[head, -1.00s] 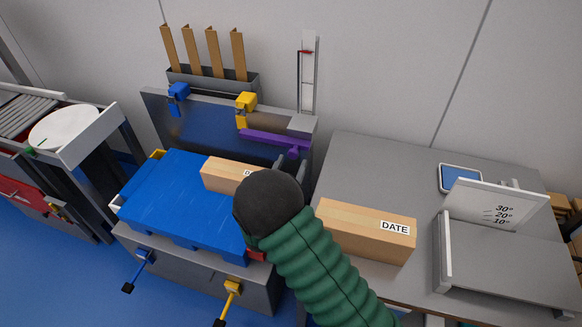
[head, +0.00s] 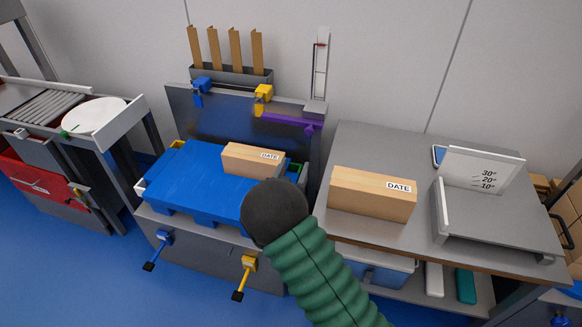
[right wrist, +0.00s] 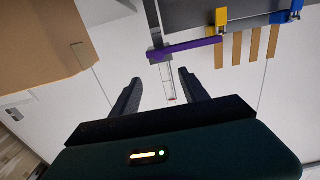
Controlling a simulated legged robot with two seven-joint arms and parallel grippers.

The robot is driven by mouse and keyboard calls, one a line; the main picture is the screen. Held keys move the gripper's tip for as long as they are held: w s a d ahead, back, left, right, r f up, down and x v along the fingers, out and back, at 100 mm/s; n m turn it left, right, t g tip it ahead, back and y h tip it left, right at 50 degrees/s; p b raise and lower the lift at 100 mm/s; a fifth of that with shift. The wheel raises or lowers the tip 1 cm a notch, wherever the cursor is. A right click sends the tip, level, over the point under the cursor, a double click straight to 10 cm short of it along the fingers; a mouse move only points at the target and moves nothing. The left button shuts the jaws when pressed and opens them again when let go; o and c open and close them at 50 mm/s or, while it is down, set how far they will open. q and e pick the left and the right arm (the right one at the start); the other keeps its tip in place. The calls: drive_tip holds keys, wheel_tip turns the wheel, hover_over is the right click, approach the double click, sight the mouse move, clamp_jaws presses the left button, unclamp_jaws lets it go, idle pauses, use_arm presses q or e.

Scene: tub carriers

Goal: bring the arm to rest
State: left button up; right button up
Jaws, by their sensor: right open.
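My right arm is a green ribbed sleeve with a dark rounded end (head: 275,212). In the head view it comes in from the lower right, in front of the blue slab's right end, and hides its own fingers. In the right wrist view my right gripper (right wrist: 160,92) has two dark fingers spread apart with nothing between them. A carton (right wrist: 45,40) fills the upper left there, beside the fingers. My left gripper is not in view.
A carton labelled DATE (head: 252,160) lies on the blue slab (head: 190,185). Another DATE carton (head: 371,196) lies on the grey table (head: 375,150), beside an angled fixture (head: 480,170). Blue (head: 158,248) and yellow (head: 245,277) levers stick out in front.

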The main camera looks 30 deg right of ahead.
drive_tip(key=shift+s+r, duration=0.1)
drive_tip(key=s+a+f+n+g+y, duration=0.1)
drive_tip(key=s+a+f+n+y, duration=0.1)
drive_tip(key=a+y, duration=0.35)
drive_tip(key=s+a+f+n+g+y, duration=0.1)
drive_tip(key=s+a+f+n+y, duration=0.1)
drive_tip(key=a+y, duration=0.4)
drive_tip(key=s+a+f+n+g+y, duration=0.1)
drive_tip(key=s+a+n+g, duration=0.25)
drive_tip(key=s, duration=0.75)
drive_tip(key=s+a+f+n+g+y, duration=0.15)
drive_tip(key=s+a+g, duration=0.25)
drive_tip(key=s, duration=0.7)
drive_tip(key=w+p+v, duration=0.2)
drive_tip(key=p+v, duration=1)
drive_tip(key=shift+a+r+n, duration=0.15)
drive_tip(key=shift+r+n, duration=0.1)
drive_tip(key=shift+n, duration=0.15)
